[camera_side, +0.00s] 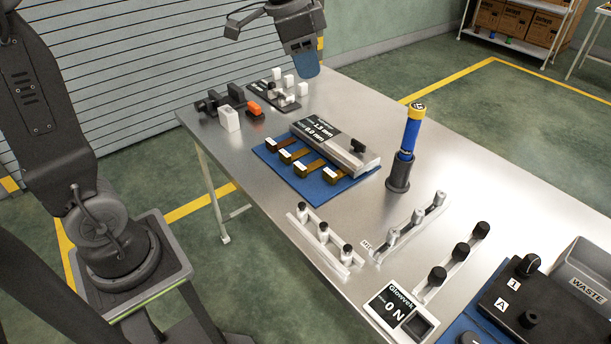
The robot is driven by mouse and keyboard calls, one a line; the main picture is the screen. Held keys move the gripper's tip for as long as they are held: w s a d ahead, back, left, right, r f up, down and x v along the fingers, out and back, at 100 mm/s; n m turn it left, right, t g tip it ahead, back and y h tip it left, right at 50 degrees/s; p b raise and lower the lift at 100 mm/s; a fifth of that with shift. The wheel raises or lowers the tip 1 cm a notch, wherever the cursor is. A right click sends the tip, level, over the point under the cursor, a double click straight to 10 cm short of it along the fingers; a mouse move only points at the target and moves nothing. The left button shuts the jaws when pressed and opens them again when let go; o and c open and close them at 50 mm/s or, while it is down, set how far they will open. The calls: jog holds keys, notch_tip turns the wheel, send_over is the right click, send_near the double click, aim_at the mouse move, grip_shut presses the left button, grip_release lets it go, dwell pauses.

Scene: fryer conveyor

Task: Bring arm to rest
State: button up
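My gripper (303,58) hangs at the top of the side view, above the far end of the steel table (455,170). Its lower end is blue. I cannot make out two separate fingers, so its opening does not show. No held object can be told apart from it.
Below the gripper are white blocks (229,118) and an orange piece (254,109). A blue mat (267,161) holds several brown-and-white parts. A blue-yellow tool (412,130) stands upright in a dark holder (398,177).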

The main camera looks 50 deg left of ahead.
jog(key=s+d+f+n+t, duration=0.1)
jog(key=s+f+n, duration=0.2)
jog(key=s, duration=0.6)
jog(key=s+f+n+t+y, duration=0.1)
jog(key=s+f+n, duration=0.2)
jog(key=s, duration=0.7)
jog(key=shift+d, duration=0.4)
jog(key=shift+s, duration=0.1)
